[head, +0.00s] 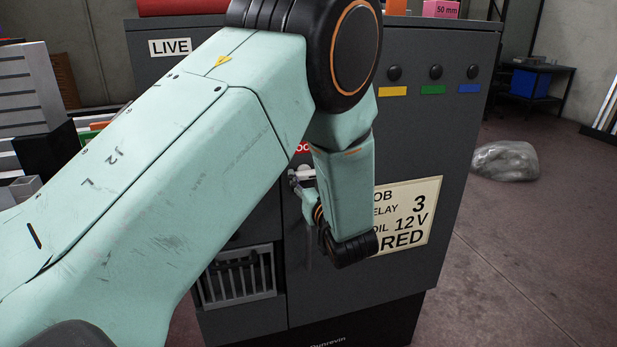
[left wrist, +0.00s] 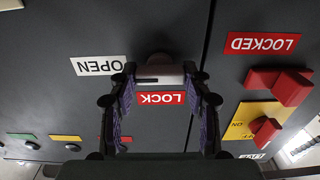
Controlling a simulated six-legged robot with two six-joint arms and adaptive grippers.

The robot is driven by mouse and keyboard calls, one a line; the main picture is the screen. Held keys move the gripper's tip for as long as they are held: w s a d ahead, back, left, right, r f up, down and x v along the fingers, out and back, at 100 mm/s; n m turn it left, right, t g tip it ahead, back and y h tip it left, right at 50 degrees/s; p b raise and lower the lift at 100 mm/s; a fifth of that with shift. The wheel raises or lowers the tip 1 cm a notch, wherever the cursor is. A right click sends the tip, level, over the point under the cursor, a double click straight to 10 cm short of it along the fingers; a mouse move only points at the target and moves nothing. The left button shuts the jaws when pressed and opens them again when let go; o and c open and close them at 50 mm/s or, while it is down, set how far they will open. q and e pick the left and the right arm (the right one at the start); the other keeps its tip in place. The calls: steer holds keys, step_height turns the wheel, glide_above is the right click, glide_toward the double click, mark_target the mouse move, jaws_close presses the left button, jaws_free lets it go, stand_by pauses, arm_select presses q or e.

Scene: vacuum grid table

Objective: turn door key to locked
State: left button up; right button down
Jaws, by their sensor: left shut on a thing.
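The grey cabinet (head: 455,150) stands in front of me. My left arm covers much of its front in the head view. My left gripper (head: 294,178) is at the cabinet door, beside the sign. In the left wrist view, my left gripper (left wrist: 160,76) is shut on the pale door key (left wrist: 158,78), its fingertips on either side. A dark round lock part (left wrist: 158,57) shows behind it. The picture is upside down there: a red LOCK label (left wrist: 172,98) is by the key, a white OPEN label (left wrist: 100,66) left, a red LOCKED label (left wrist: 262,43) right. The key's exact angle is unclear.
A cream sign (head: 425,215) is on the cabinet front, with a vent (head: 238,278) lower left. Red switches (left wrist: 290,88) with a yellow plate (left wrist: 245,120) sit right in the wrist view. A plastic-wrapped bundle (head: 505,161) lies on the floor, clear of the cabinet.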

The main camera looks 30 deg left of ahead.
arm_select(q)
steer(key=shift+r, duration=0.1)
steer(key=c, duration=0.5)
steer(key=shift+o, duration=0.2)
steer(key=shift+n, duration=0.3)
steer(key=n, duration=0.3)
steer(key=shift+n, duration=0.4)
steer(key=n+b, duration=0.1)
steer(key=n, duration=0.3)
steer(key=n+b, duration=0.2)
steer(key=n, duration=0.3)
steer(key=shift+s+a, duration=0.1)
steer(key=shift+f+n+b, duration=0.2)
steer(key=shift+n+b, duration=1.3)
steer(key=shift+n, duration=0.7)
